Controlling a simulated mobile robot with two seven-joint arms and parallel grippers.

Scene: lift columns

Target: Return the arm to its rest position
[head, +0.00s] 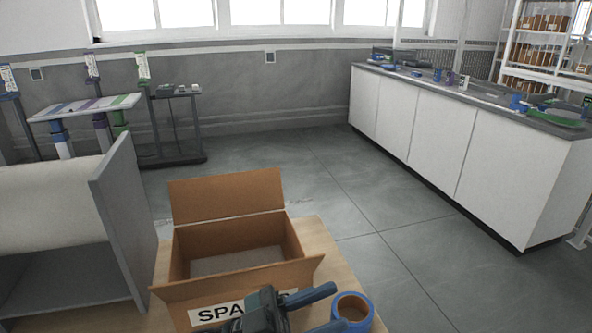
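My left gripper (332,307) is low at the bottom centre of the head view, in front of the cardboard box. Its dark body hides part of the box's front flap. Two blue-grey fingers point right, with a gap between them; the lower one is partly cut off by the picture's edge. No object shows held between them. My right gripper is not in view.
The open cardboard box (228,194), lettered "SPA…", stands on the wooden table (335,262). A grey-sided cabinet (124,215) is close on the left. A white counter (440,130) with several small items runs along the right. The floor (360,190) between is clear.

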